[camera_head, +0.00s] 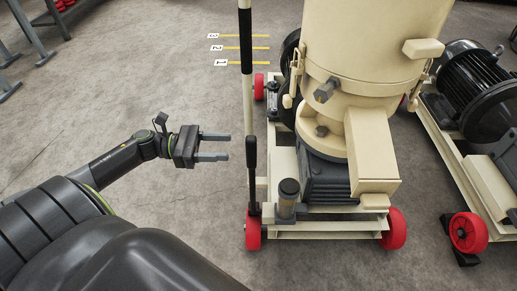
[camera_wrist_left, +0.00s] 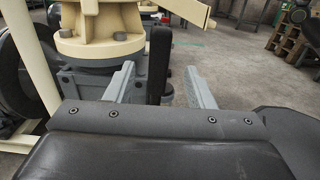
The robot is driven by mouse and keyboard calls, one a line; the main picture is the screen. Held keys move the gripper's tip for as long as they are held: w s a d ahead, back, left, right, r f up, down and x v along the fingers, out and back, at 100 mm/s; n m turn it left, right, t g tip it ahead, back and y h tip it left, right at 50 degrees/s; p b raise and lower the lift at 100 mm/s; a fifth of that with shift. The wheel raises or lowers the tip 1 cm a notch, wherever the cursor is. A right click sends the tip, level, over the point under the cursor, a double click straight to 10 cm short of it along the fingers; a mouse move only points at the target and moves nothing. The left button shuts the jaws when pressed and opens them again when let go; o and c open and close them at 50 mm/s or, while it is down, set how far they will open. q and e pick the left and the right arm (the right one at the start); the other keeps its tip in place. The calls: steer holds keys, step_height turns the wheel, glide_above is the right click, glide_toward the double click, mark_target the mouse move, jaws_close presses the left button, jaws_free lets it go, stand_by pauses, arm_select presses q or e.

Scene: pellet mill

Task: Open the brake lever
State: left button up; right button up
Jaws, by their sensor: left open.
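The brake lever (camera_head: 251,165) is a black, upright bar at the left front corner of the cream pellet mill (camera_head: 365,50), just above a red wheel. It also shows in the left wrist view (camera_wrist_left: 159,65), upright between the two finger outlines. My left gripper (camera_head: 229,147) is open and empty, to the left of the lever and pointing at it. In the head view a small gap shows between the fingertips and the lever. No contact shows. The lever's lower end is partly hidden in the wrist view. My right gripper is not in view.
The mill's frame has red wheels (camera_head: 394,229). Another cart with a black motor (camera_head: 475,85) stands at right.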

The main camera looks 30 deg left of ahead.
arm_select(q)
steer(key=b+x, duration=0.1)
steer(key=x, duration=0.9)
steer(key=shift+w, duration=0.15)
steer(key=shift+c, duration=0.3)
jaws_close()
